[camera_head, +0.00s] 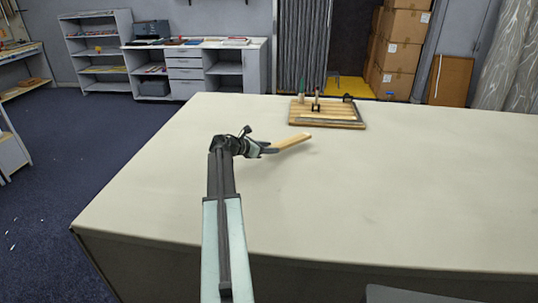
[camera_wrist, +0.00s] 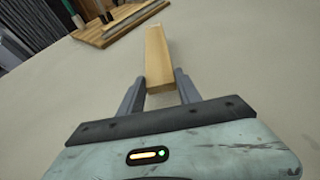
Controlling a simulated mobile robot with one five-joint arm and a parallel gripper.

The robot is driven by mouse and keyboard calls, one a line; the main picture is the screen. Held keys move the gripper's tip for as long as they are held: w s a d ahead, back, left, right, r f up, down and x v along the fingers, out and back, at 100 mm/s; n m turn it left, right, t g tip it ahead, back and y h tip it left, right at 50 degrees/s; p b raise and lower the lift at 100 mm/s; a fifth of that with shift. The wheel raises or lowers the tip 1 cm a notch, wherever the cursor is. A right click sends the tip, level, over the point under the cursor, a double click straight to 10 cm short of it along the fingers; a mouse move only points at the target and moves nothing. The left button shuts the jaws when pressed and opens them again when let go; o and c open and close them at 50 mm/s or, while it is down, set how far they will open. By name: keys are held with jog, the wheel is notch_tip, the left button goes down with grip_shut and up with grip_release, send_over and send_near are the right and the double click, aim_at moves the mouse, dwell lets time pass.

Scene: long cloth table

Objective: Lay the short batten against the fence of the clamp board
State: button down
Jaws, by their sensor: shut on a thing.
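The short batten (camera_head: 293,141) is a pale wooden bar held by one end in my gripper (camera_head: 270,149). In the wrist view the batten (camera_wrist: 158,58) points away from me between the two grey fingers of my gripper (camera_wrist: 160,86), which are shut on its near end. The clamp board (camera_head: 326,120) lies on the far part of the table, beyond and to the right of the batten, apart from it. Upright clamp parts stand along its back edge, one green. In the wrist view only part of the clamp board (camera_wrist: 118,33) shows at the top left.
The long cloth table (camera_head: 400,190) is clear apart from the clamp board, with free room to the right and in front. Its far edge runs just behind the board. Shelves (camera_head: 100,50) and cardboard boxes (camera_head: 402,50) stand beyond it on the floor.

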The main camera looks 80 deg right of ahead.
aim_at(269, 159)
jog(key=f+b, duration=0.4)
jog(key=shift+w+d, duration=0.1)
jog(key=shift+d, duration=0.15)
jog(key=shift+r, duration=0.2)
jog(key=shift+f, duration=0.2)
jog(key=c, duration=0.8)
grip_release()
jog(key=shift+c, duration=0.2)
jog(key=shift+r, duration=0.15)
